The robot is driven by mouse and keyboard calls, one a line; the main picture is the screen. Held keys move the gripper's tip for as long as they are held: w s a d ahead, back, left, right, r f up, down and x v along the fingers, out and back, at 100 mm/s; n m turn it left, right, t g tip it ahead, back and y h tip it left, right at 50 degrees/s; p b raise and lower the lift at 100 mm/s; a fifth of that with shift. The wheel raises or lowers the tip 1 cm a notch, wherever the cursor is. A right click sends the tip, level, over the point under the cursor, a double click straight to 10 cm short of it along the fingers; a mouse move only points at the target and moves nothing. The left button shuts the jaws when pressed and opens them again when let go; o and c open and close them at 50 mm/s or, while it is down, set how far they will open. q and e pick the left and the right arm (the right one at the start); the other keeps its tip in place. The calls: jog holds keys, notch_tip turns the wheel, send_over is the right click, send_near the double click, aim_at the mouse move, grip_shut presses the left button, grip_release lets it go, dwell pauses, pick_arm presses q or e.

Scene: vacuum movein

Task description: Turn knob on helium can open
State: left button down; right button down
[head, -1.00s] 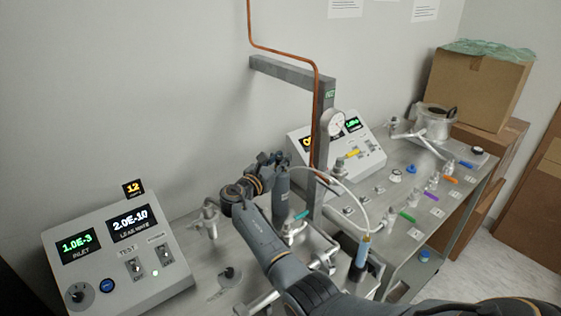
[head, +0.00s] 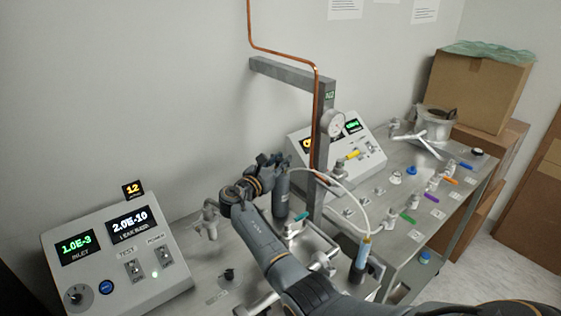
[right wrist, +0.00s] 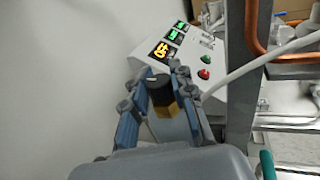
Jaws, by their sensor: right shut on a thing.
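The helium can (head: 282,195) is a dark grey upright cylinder on the bench beside the grey post, with a white hose near its top. Its knob (right wrist: 155,79) is dark with a pale mark and sits on a brass valve (right wrist: 164,104) in the right wrist view. My right gripper (head: 275,160) is at the can's top, and the right wrist view shows its blue fingers (right wrist: 160,78) closed on the two sides of the knob. The gripper hides most of the knob in the head view. My left gripper is out of view.
A leak-detector console (head: 170,235) is at left. A blue-topped cylinder (head: 362,258) stands near my right forearm. Valves with coloured handles line the bench at right.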

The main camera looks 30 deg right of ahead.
jog(key=shift+a+f, duration=0.1)
jog(key=shift+f, duration=0.3)
jog(key=c, duration=1.1)
grip_release()
jog(key=shift+r, duration=0.25)
jog(key=v, duration=1.2)
